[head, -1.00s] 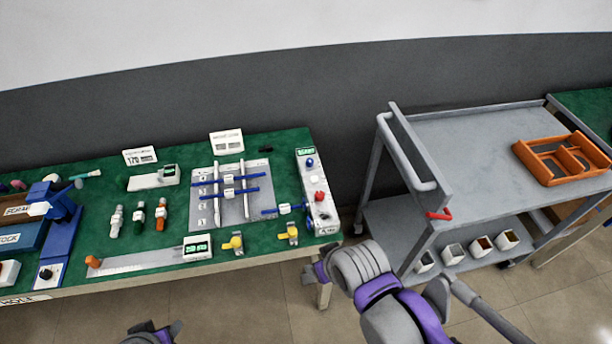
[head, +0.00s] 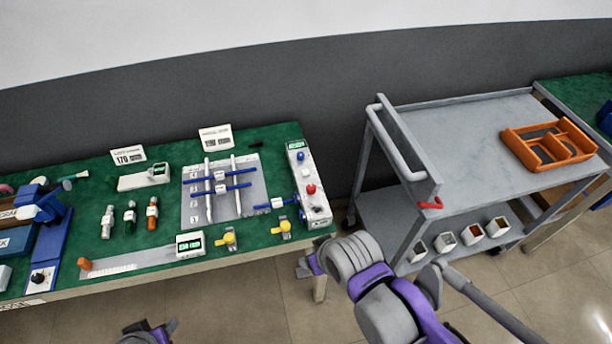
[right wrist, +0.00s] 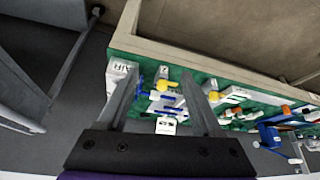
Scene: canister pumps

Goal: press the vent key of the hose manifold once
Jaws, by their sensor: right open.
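The hose manifold appears to be the long white box (head: 311,190) at the right end of the green table, with a small display, a blue knob (head: 300,156), a white key (head: 306,173) and a red button (head: 311,189) on top. Its labels are too small to read, so I cannot tell which is the vent key. The box also shows beside a finger in the right wrist view (right wrist: 118,72). My right gripper (head: 306,265) is open and empty, in front of the table's right front corner, apart from the box. My left gripper (head: 165,330) is at the bottom edge, mostly cut off.
A grey plate with blue-barred rails (head: 250,195) lies left of the box, with yellow valves (head: 229,239) in front. A grey cart (head: 460,130) bearing an orange tray (head: 520,150) stands to the right. A floor gap separates table and cart.

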